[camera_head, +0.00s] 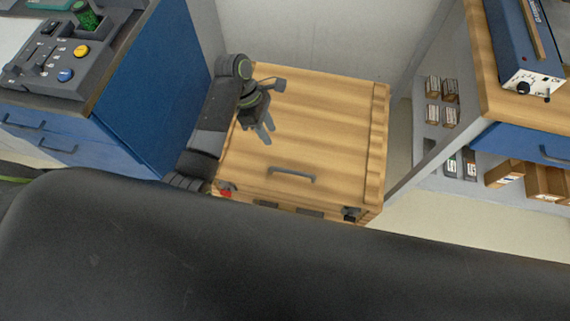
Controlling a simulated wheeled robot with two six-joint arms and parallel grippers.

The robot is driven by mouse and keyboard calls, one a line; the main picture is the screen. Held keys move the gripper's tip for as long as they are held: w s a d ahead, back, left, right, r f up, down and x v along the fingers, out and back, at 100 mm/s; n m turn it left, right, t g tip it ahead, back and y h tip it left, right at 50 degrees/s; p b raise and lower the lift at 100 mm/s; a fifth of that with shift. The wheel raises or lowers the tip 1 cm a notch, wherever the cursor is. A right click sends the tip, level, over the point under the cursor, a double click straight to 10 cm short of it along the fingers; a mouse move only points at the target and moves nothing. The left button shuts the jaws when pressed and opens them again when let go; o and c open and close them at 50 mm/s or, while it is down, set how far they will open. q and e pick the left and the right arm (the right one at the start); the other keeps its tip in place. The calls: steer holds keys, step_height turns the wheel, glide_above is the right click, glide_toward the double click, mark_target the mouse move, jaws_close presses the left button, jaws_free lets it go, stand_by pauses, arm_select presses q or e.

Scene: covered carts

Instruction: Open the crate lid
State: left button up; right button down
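The wooden crate (341,135) stands on the floor between two benches, and its lid looks closed. A grey handle (291,174) sits near the lid's front edge. My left gripper (267,133) is over the left part of the lid, behind and left of the handle. Its fingers are apart with nothing between them; I cannot tell how high above the lid they are. A red part (226,189) shows at the crate's front left corner and a dark latch (351,214) at its front right. My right gripper is not in view.
A blue cabinet (152,92) with a control panel (62,60) stands at the left. A wooden-topped bench (493,92) with a blue device and shelves of small boxes stands at the right. A grey wall (318,35) is behind the crate. A large black shape covers the bottom.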

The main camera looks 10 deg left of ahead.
arm_select(q)
steer(key=b, duration=0.3)
glide_above(287, 166)
steer(key=s, duration=0.3)
steer(key=f, duration=1.3)
steer(key=shift+w+d+f, duration=0.1)
steer(key=shift+w+f, duration=0.1)
steer(key=shift+f, duration=0.15)
steer(key=shift+s+d+f, duration=0.1)
steer(key=shift+d+f, duration=0.1)
steer(key=shift+f, duration=0.25)
steer(key=c, duration=0.6)
jaws_close()
